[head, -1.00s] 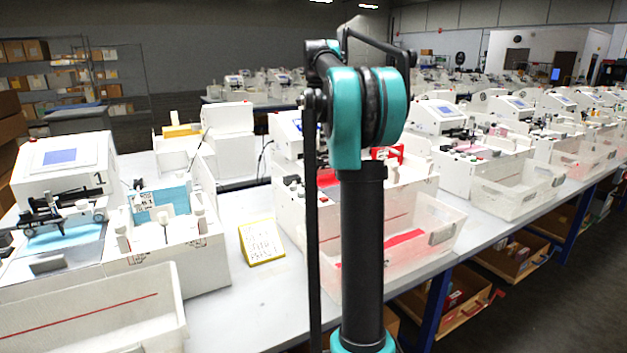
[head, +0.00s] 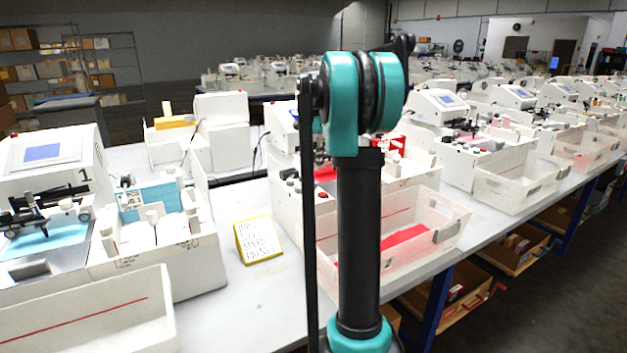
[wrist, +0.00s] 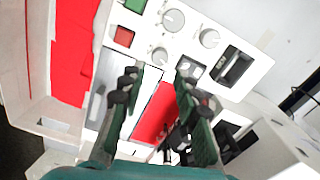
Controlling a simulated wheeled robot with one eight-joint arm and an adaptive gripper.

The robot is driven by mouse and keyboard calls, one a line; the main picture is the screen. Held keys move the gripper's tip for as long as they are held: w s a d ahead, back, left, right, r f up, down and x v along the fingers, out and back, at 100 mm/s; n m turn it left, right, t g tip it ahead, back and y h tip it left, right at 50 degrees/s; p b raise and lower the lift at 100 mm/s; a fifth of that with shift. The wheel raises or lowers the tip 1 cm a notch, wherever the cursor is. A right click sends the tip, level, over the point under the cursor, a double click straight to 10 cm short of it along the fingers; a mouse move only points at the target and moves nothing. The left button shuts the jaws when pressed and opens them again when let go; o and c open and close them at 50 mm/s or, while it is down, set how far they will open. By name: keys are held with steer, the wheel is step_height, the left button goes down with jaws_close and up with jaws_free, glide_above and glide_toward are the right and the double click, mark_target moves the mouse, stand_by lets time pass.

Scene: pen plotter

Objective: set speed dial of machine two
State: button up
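Machine two (head: 285,205) is white with red sheets, partly hidden behind my arm in the head view. Its control panel (wrist: 190,52) fills the upper middle of the wrist view. The panel has three round white dials: one at the top (wrist: 173,20), one at right (wrist: 209,38) and one lower left (wrist: 159,56). Labels are too small to read, so I cannot tell which is the speed dial. My gripper (wrist: 156,76) is open and empty. Its fingertips show below the lower-left dial, with no clear contact. The head view hides the gripper.
The panel also has a green button (wrist: 135,4), a red button (wrist: 123,37) and a black switch (wrist: 236,68). Machine one (head: 60,165) stands at left, a yellow-edged note (head: 258,241) between. A clear bin (head: 440,225) stands in front of machine two.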

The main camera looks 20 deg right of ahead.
mark_target(313, 182)
step_height(313, 182, down, 7)
stand_by(0.3)
steer(key=shift+c, duration=0.5)
jaws_close()
